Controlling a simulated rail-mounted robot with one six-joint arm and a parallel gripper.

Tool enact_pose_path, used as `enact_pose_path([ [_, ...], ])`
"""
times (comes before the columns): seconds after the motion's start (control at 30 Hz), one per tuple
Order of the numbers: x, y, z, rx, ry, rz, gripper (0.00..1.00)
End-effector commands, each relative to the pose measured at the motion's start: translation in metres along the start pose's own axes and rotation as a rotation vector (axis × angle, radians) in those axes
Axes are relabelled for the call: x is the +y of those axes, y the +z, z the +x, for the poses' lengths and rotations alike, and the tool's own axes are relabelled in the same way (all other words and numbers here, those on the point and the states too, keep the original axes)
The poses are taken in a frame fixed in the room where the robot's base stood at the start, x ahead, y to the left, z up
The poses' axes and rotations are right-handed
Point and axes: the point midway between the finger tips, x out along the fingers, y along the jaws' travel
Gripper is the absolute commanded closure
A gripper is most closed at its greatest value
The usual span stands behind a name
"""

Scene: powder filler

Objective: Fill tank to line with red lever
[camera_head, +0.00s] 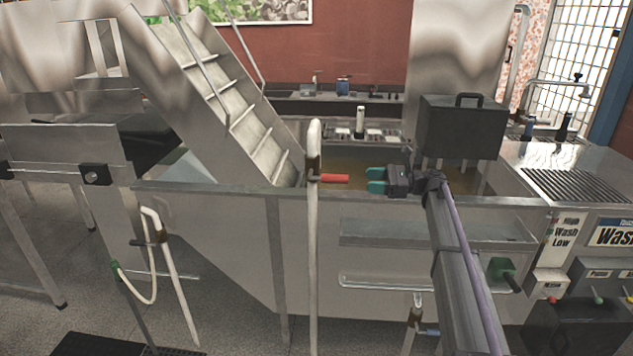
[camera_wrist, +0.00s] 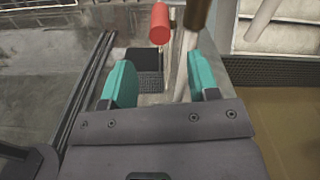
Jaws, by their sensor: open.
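The red lever (camera_head: 334,179) sticks out to the right from a brown fitting on an upright white pipe (camera_head: 314,250) at the tank's front rim. My gripper (camera_head: 376,181) is open, with teal fingertips just right of the lever's end and apart from it. In the wrist view the red lever (camera_wrist: 160,24) lies ahead of my gripper (camera_wrist: 160,85), between the lines of the two fingers. The steel tank (camera_head: 240,235) holds brownish liquid (camera_head: 375,169), also at the right of the wrist view (camera_wrist: 285,125). I cannot make out a fill line.
A conveyor incline (camera_head: 235,95) rises left from the tank. A dark grey box (camera_head: 462,127) stands over the tank at the right. A white hose (camera_head: 152,275) hangs at the left.

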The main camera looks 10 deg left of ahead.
Motion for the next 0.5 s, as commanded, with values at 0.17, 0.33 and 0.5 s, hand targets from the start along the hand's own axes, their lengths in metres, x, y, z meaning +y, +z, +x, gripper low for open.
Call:
enact_pose_path([
  [0.17, 0.001, 0.000, 0.011, 0.001, 0.001, -0.001, 0.45],
  [0.33, 0.001, 0.000, 0.048, 0.002, 0.003, -0.002, 0.45],
  [0.5, 0.001, -0.001, 0.086, 0.002, 0.002, -0.003, 0.45],
])
